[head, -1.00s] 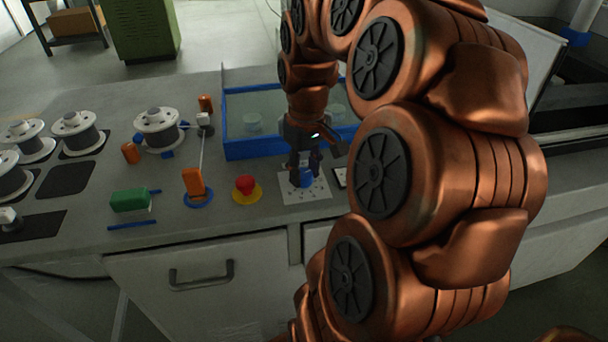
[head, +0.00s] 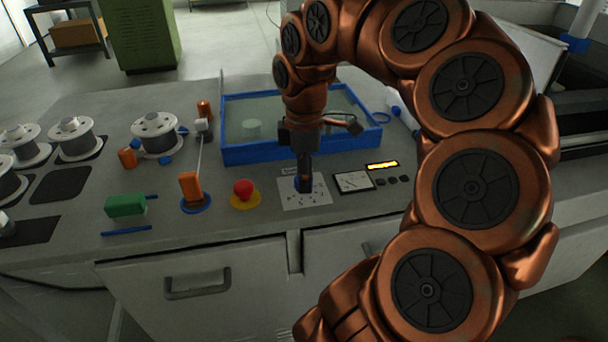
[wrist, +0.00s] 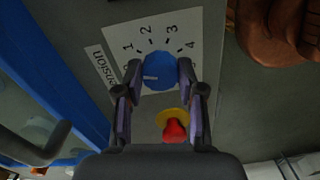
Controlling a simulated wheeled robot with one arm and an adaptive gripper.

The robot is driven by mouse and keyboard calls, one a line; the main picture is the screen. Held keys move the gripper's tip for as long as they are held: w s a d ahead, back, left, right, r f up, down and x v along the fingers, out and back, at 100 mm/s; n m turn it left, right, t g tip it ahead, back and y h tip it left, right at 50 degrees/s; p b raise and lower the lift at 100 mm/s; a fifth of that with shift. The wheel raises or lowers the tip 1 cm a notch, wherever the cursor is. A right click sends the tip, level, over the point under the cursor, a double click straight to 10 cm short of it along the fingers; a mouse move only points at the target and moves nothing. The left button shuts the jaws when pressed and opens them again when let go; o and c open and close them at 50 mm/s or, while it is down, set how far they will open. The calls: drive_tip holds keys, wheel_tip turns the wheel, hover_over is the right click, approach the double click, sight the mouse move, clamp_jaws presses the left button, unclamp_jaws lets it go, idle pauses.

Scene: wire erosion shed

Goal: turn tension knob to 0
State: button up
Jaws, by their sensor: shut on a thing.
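The blue tension knob (wrist: 160,72) sits on a white dial plate (wrist: 180,14) in the wrist view. Its white pointer line points left, below the numeral 1, toward a spot by the left finger where a mark is mostly hidden. Numerals 1 to 4 run around the knob's far side. My gripper (wrist: 161,90) is shut on the knob, one finger on each side. In the head view, my gripper (head: 304,182) points straight down onto the dial plate (head: 317,194), and the knob is mostly hidden behind the fingers.
A red mushroom button (head: 243,189) on a yellow base stands just left of the dial plate. A gauge (head: 353,182) and a lit display (head: 382,165) lie right. A blue-rimmed tank (head: 262,153) is behind. An orange block (head: 190,186) stands farther left.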

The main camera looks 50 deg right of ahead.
drive_tip(key=shift+n, duration=1.7)
drive_tip(key=o, duration=1.1)
drive_tip(key=shift+o, duration=0.2)
wheel_tip(320, 180, up, 12)
drive_tip(key=shift+w, duration=0.2)
drive_tip(key=shift+d, duration=0.1)
